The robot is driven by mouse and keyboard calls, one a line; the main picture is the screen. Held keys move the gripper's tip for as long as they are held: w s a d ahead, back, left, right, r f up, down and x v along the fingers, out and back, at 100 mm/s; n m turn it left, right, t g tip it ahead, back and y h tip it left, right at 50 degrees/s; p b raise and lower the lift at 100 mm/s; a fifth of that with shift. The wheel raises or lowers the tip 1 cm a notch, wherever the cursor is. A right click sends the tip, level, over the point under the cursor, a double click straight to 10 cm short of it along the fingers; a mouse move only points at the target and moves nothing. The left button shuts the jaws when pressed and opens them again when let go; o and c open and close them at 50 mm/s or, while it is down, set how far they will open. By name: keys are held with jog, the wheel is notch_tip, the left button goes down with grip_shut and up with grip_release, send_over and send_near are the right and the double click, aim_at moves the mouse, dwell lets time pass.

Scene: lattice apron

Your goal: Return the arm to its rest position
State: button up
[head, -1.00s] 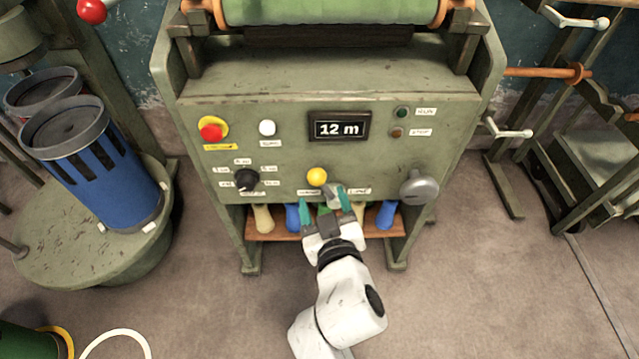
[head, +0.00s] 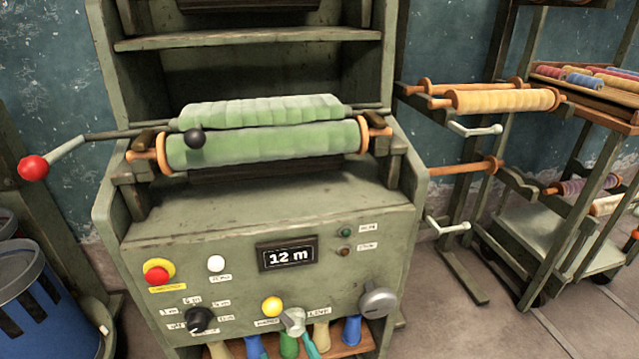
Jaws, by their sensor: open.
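The other finger, the wrist and the rest of my arm are out of the picture. Nothing is seen held in it. Whether the fingertip touches the lever cannot be told.
Several coloured bobbin-like pieces (head: 352,329) sit under the panel. A green roll (head: 265,146) lies on top, with a red-knobbed crank (head: 33,168) at left. A blue bin (head: 40,310) stands lower left. Racks with yellow rolls (head: 505,99) stand at right; floor (head: 430,325) shows between.

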jog(key=s+d+f+m+g+h, duration=0.1)
jog(key=d+f+m+g+h, duration=0.3)
jog(key=d, duration=0.7)
jog(key=s+d+f+m+h, duration=0.1)
jog(key=s+d+f+h, duration=0.3)
jog(key=d, duration=0.6)
jog(key=s+d+f+m+g, duration=0.1)
jog(key=s+d+f+g, duration=0.1)
jog(key=s+d+g, duration=0.3)
jog(key=s+d+f+m+g+y, duration=0.1)
jog(key=s+d+f, duration=0.25)
jog(key=s, duration=0.35)
jog(key=s+d+f+m+g, duration=0.1)
jog(key=s+d+f+g, duration=0.1)
jog(key=s+d+g, duration=0.3)
notch_tip(320, 180, up, 25)
jog(key=s+t+p, duration=0.1)
jog(key=p, duration=2.3)
jog(key=shift+s+a+r+t+p, duration=0.15)
jog(key=shift+s+a+t+p, duration=0.15)
jog(key=shift+s+p, duration=0.1)
